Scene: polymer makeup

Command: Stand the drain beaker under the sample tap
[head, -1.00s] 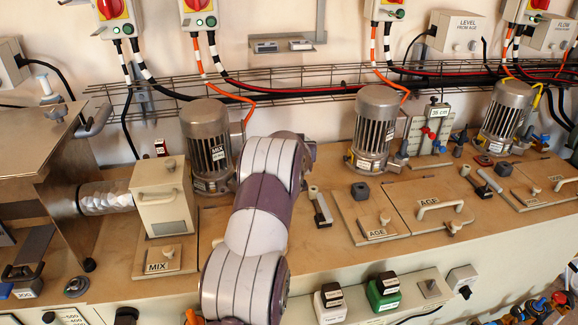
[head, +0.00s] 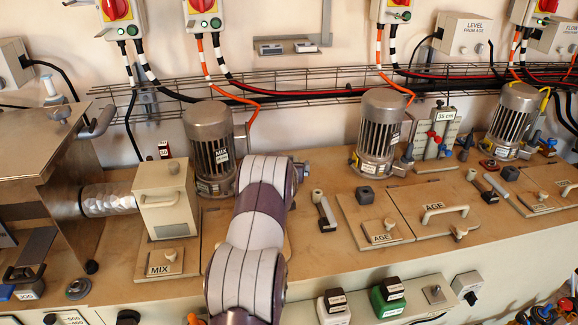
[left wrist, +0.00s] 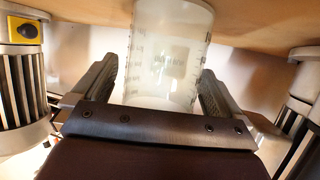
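A translucent, graduated beaker (left wrist: 168,60) fills the gap between the two dark fingers of my left gripper (left wrist: 162,82) in the left wrist view. The fingers lie along its two sides and appear to be shut on it. Its wider end is towards the top of that picture, over a wooden surface. In the head view my left arm (head: 255,215) rises through the middle; its gripper and the beaker are hidden or out of frame. I cannot pick out the sample tap for certain. My right gripper is not in view.
A wooden bench top (head: 310,262) carries a MIX motor (head: 210,150), an AGE motor (head: 378,130), hatches with handles (head: 445,212) and a cream box (head: 165,200). A wire cable tray (head: 300,85) runs along the wall. Black and green blocks (head: 388,298) sit at the front.

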